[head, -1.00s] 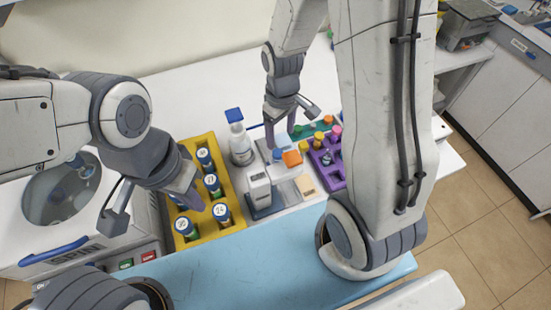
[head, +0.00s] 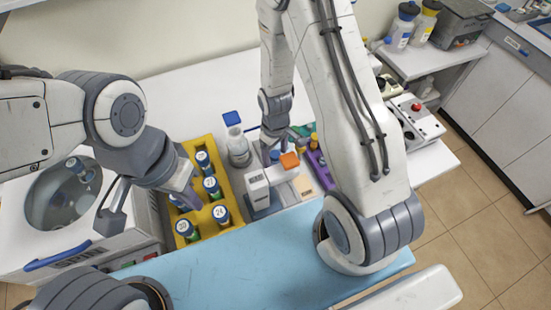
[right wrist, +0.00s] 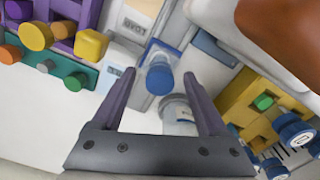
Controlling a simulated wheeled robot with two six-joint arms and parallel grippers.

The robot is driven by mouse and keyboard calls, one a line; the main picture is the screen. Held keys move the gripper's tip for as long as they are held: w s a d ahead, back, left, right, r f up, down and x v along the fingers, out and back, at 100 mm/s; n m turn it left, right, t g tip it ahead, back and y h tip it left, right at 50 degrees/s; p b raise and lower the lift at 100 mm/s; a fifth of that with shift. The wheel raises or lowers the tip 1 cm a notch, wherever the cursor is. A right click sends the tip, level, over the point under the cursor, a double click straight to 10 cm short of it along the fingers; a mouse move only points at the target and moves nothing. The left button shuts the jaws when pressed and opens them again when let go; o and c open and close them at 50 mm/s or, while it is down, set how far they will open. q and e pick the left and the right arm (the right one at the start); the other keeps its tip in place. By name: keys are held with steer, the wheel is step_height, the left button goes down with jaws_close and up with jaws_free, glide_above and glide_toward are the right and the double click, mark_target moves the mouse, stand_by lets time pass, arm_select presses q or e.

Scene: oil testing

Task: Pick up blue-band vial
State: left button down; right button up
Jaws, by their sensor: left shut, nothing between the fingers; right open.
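A small clear vial with a blue band (right wrist: 159,78) lies between the open fingers of my right gripper (right wrist: 160,79) in the right wrist view, seen from above; whether they touch it is unclear. In the head view a small blue patch (head: 275,156), apparently this vial, shows beside the orange block on the white instrument. My right gripper (head: 272,143) is just above it, fingers partly hidden. My left gripper (head: 188,197) is shut and empty over the yellow rack (head: 229,188) of blue-capped vials.
A blue-capped bottle (head: 238,150) stands left of my right gripper. The white instrument with an orange block (head: 289,160) is below it. A purple rack (head: 322,172) is partly hidden by my right arm. A centrifuge (head: 105,215) is at left. The blue mat in front is clear.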

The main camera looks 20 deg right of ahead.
steer(key=shift+f, duration=0.3)
steer(key=shift+c, duration=0.4)
jaws_close()
steer(key=shift+r, duration=0.1)
